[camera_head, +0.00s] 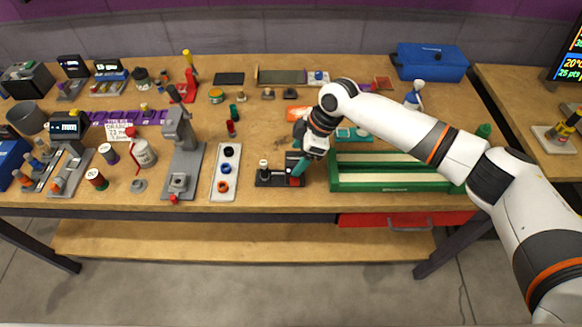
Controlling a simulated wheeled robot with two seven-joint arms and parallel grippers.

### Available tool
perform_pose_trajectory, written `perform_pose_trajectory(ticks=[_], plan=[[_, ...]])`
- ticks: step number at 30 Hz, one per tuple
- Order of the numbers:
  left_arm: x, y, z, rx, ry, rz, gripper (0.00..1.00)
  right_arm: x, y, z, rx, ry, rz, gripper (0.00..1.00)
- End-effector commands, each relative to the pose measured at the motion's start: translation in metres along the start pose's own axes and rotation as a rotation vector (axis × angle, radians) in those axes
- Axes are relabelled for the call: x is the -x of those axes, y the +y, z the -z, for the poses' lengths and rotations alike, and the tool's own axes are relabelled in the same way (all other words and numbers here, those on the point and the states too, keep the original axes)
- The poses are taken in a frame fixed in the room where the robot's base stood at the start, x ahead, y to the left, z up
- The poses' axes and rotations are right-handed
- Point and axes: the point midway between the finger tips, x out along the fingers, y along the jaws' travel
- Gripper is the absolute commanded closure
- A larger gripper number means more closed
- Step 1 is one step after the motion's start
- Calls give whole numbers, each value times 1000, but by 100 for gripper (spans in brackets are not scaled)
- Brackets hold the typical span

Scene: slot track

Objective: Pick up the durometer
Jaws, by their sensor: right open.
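My right gripper (300,165) reaches down from the right to the front middle of the workbench. Its jaws are open, with a teal fingertip beside a small dark block on a black stand (278,181). A small white-and-black post (263,168) stands at the left end of this stand, apart from the gripper. I cannot tell for sure which piece is the durometer; the dark block at the gripper may be it, and it is partly hidden by the fingers. My left gripper is out of view.
A white tray (218,188) with coloured rings lies left of the stand. A grey test stand (183,150) rises farther left. A green-edged tray (390,184) lies close on the right, under my arm. A blue toolbox (430,62) stands at the back right.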

Motion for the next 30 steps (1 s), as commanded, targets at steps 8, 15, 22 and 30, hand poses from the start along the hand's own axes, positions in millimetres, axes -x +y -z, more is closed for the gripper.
perform_pose_trajectory(ticks=[8, 15, 22, 30], plan=[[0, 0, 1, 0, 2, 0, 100, 0, 0, 0, 0, 0, 1, 42], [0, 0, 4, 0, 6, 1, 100, 0, 0, 0, 0, 0, 0, 81], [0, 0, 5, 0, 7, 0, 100, 1, -1, -1, 1, -2, 2, 100], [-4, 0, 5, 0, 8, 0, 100, 12, -1, -6, 2, -4, 4, 100]])
